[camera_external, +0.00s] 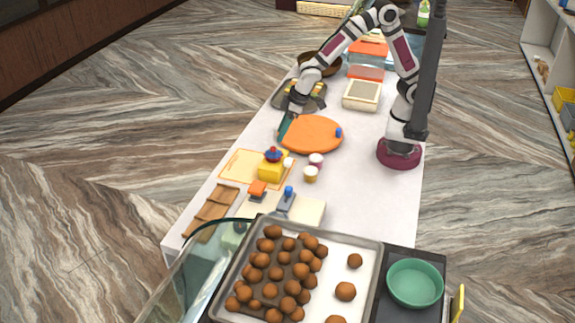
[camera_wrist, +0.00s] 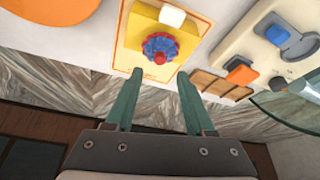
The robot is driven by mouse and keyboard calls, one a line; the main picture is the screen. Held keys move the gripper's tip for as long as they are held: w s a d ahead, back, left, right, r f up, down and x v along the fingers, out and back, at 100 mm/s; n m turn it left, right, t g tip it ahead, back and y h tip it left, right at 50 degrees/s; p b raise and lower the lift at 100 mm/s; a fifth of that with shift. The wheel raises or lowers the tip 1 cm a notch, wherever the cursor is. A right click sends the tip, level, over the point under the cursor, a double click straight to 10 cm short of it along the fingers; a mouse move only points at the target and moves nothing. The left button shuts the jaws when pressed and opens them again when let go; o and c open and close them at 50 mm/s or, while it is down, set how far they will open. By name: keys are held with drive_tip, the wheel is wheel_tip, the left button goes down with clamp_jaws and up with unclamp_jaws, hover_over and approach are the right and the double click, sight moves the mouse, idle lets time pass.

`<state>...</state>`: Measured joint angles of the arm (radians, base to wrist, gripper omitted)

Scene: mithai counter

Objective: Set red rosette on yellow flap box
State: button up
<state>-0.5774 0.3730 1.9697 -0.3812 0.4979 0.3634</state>
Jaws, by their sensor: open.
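A yellow box (camera_external: 270,172) stands on an orange-edged mat (camera_external: 239,166) on the white counter. In the wrist view the rosette (camera_wrist: 160,47) lies on the yellow box (camera_wrist: 133,36), ahead of and between my fingertips. My gripper (camera_wrist: 157,82) is open and empty, its two teal fingers apart. In the external view my gripper (camera_external: 284,129) is at the left edge of the orange round board, behind the box and apart from it. The box's flap cannot be made out clearly.
An orange round board (camera_external: 312,134) with a blue piece lies behind the box. Small tubs (camera_external: 316,160) stand to its right. Orange and blue stamps (camera_external: 257,187) and brown slats (camera_external: 211,211) are nearer. A tray of brown balls (camera_external: 343,258) is in front.

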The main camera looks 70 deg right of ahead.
drive_tip(key=a+v, duration=0.1)
drive_tip(key=v, duration=0.5)
drive_tip(key=s+d+r+m+g+h, duration=0.1)
drive_tip(key=s+d+m, duration=0.15)
drive_tip(key=d, duration=0.35)
drive_tip(key=s+d+r+m, duration=0.1)
drive_tip(key=s+d, duration=0.2)
drive_tip(key=d, duration=0.2)
drive_tip(key=s+d+m+g, duration=0.1)
drive_tip(key=s+d, duration=0.3)
drive_tip(key=s, duration=0.5)
drive_tip(key=s+d+m+g+y, duration=0.1)
drive_tip(key=s+d+m, duration=0.3)
drive_tip(key=s, duration=0.4)
drive_tip(key=shift+s+f+g, duration=0.2)
drive_tip(key=shift+s+g, duration=0.2)
drive_tip(key=shift+g, duration=0.4)
drive_tip(key=shift+m, duration=0.25)
